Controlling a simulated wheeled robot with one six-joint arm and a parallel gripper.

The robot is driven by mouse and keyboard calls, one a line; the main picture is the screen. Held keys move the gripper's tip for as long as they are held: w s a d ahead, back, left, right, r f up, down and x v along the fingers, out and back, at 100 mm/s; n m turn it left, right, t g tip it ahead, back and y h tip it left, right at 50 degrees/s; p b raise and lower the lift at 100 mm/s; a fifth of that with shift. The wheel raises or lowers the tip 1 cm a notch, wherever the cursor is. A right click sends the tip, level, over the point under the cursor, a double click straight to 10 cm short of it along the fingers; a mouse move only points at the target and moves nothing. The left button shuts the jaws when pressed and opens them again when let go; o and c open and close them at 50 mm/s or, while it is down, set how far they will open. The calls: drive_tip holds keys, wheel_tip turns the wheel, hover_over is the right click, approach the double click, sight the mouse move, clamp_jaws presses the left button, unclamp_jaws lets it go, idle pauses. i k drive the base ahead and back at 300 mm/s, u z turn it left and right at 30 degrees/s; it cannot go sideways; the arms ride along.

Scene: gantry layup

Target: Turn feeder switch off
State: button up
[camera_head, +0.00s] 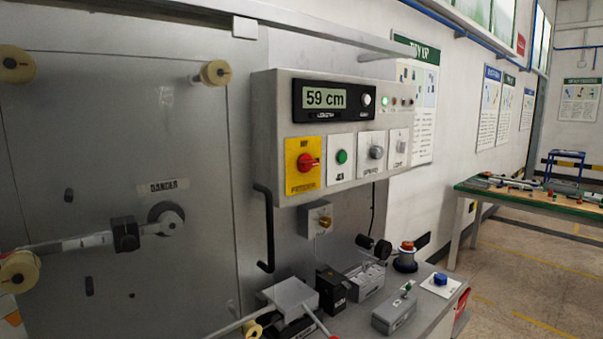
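The feeder switch (307,162) is a red rotary knob on a yellow plate, at the left end of the lower row on the grey control box (262,130). Lettering below the knob appears to read FEEDER. The knob's exact pointing direction is too small to tell. Nothing covers the switch. My gripper is not seen in the head view.
Right of the switch are a green button (342,156) and grey knobs (376,152). A display (325,98) above reads 59 cm. Small devices (394,312) crowd the bench below. A green-topped table (530,200) stands right.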

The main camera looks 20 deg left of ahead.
sight(305, 162)
drive_tip(key=k, duration=0.35)
drive_tip(key=u, duration=0.8)
